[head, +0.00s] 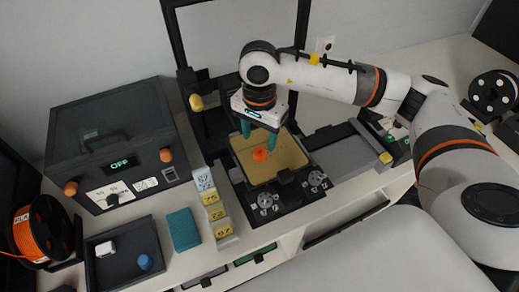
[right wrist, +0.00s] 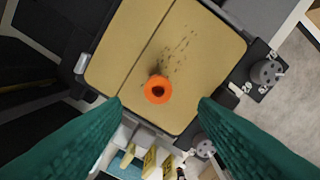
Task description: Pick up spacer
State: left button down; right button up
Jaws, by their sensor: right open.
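The spacer (head: 259,154) is a small orange ring-shaped piece on the tan print bed (head: 288,152). In the right wrist view the spacer (right wrist: 158,90) shows its round hole from above, near the middle of the picture. My right gripper (head: 260,142) is above the bed, over the spacer. Its two green fingers are open, and in the right wrist view the gripper (right wrist: 160,104) has them on either side, apart from the spacer. Nothing is between the fingertips. My left gripper is not in view.
The dark printer frame (head: 179,55) rises behind the bed. A dark box with an "OFF" display (head: 121,162) stands left. A black tray (head: 120,268), a teal block (head: 184,229) and an orange spool (head: 38,230) are front left. Knobs (head: 265,202) sit at the bed's front corners.

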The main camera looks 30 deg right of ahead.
aim_at(259, 151)
jog(key=shift+w+f, duration=0.15)
jog(key=shift+f, duration=0.2)
notch_tip(259, 151, down, 4)
jog(key=p, duration=0.2)
jog(key=shift+d+r+p, duration=0.1)
jog(key=shift+r+p, duration=0.15)
jog(key=shift+p, duration=0.1)
jog(key=shift+f, duration=0.6)
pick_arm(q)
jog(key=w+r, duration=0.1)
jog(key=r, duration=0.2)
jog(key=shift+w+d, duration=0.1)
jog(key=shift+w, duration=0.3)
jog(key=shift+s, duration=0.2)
pick_arm(e)
jog(key=c, duration=1)
